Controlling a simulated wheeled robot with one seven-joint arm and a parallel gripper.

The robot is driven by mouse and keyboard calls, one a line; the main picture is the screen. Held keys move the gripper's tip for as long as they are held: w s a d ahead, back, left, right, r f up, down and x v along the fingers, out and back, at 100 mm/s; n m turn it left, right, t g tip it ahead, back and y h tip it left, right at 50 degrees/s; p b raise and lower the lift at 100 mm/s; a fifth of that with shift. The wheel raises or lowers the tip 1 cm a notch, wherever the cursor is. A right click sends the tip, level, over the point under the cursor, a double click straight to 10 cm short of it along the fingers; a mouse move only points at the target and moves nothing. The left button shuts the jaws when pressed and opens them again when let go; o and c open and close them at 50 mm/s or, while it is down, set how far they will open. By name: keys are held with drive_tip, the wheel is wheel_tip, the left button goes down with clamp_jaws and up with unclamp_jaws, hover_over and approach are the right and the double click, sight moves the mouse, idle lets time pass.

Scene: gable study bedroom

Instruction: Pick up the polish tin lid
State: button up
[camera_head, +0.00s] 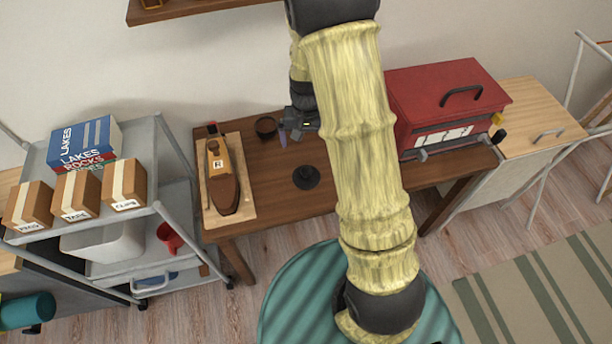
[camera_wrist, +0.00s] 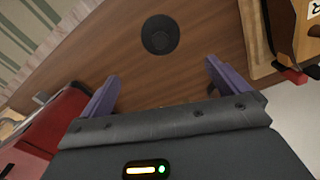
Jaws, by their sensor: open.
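A black round disc (camera_head: 306,177), which looks like the polish tin lid, lies on the brown wooden table, with a smaller round part at its middle. It also shows in the wrist view (camera_wrist: 160,35), beyond the fingertips and apart from them. A small dark brown round thing (camera_head: 266,127), perhaps the tin, stands farther back, left of my gripper; I cannot tell which is which for certain. My gripper (camera_head: 290,137) is above the back of the table, its purple fingers spread. In the wrist view my gripper (camera_wrist: 162,82) is open with nothing between its fingers.
A red toolbox (camera_head: 446,92) stands at the table's right. A board (camera_head: 243,208) bearing a brown shoe-like object (camera_head: 224,190) marked R lies at the left. A grey cart (camera_head: 172,190) with boxes stands farther left. The table around the disc is clear.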

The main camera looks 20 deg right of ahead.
sight(306, 170)
wheel_tip(306, 170, down, 11)
drive_tip(key=shift+r, duration=0.15)
idle(0.4)
drive_tip(key=shift+a+f+p, duration=0.1)
drive_tip(key=shift+f+p, duration=0.4)
drive_tip(key=shift+f, duration=2.1)
drive_tip(key=shift+s, duration=0.1)
drive_tip(key=c, duration=0.9)
